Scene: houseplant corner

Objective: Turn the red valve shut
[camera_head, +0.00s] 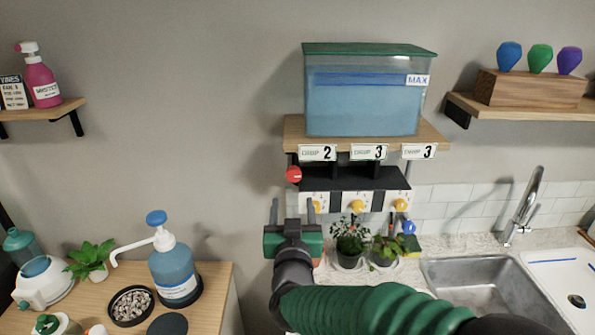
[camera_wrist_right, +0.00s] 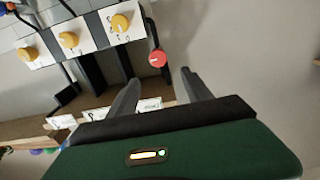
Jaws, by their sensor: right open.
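The red valve (camera_head: 294,174) is a small round knob with a pale mark, at the left end of the rack under the water tank (camera_head: 360,98). It also shows in the right wrist view (camera_wrist_right: 158,60), beside a dark pipe. My right gripper (camera_head: 293,211) is open and empty, just below the valve in the head view. In the wrist view its two fingers (camera_wrist_right: 160,80) point toward the valve, which appears between and beyond their tips; I see no contact. My left gripper is not in view.
Several yellow knobs (camera_head: 358,206) sit on the white panel right of the valve. Potted plants (camera_head: 348,262) stand below, left of the sink (camera_head: 480,285). A wooden table (camera_head: 215,290) at left holds a blue pump bottle (camera_head: 175,271). The wall left of the valve is clear.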

